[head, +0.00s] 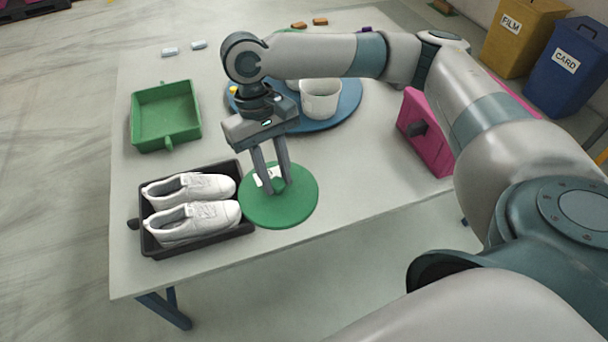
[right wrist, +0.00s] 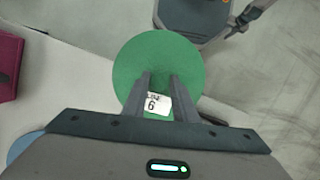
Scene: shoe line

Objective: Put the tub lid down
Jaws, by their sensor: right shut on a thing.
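The tub lid (head: 298,206) is a flat green disc with a white label. My right gripper (head: 277,188) points down over its middle and is shut on its knob. In the right wrist view the lid (right wrist: 130,62) lies beyond the fingers (right wrist: 160,85), and its label reads 6 below a small line of text. In the head view the lid appears over the front part of the table, just right of the shoe tray. I cannot tell whether it touches the table. A white tub (head: 320,100) stands on a blue round board (head: 350,113) behind. My left gripper is not in view.
A black tray (head: 205,245) holds two white shoes (head: 190,222). A green square bin (head: 166,114) is at the back left. A pink box (head: 425,135) stands at the right. The table (head: 345,180) is clear between the lid and the pink box.

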